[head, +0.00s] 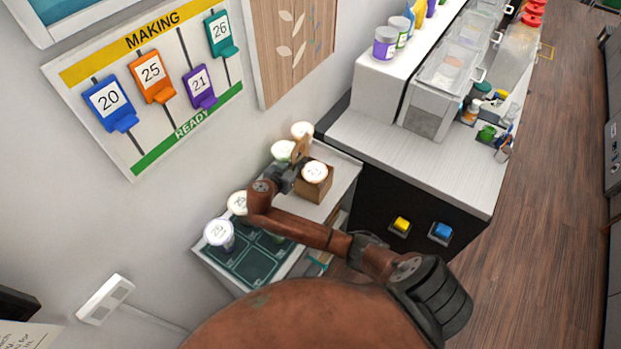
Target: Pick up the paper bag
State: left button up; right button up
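A small brown box-shaped thing (312,188), which looks like the paper bag, stands on the light side counter (345,176). A white-lidded cup marked 21 (315,171) shows at its top. My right gripper (297,160) is at the left edge of the bag. A brown piece stands up at its tip; I cannot tell whether it is a finger or part of the bag. The fingers are too small and overlapped to tell open from shut, and I see no clear hold. My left gripper is not in view.
Two lidded cups (302,130) (282,150) stand behind the gripper by the wall. Two more (238,203) (219,233) stand at the left of a dark green marked mat (245,262). A higher white counter (420,150) with containers is at right.

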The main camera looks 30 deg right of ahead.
grip_shut()
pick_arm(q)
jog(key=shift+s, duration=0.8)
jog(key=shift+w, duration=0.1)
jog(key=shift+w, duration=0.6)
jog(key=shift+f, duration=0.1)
pick_arm(e)
jog(key=shift+r, duration=0.1)
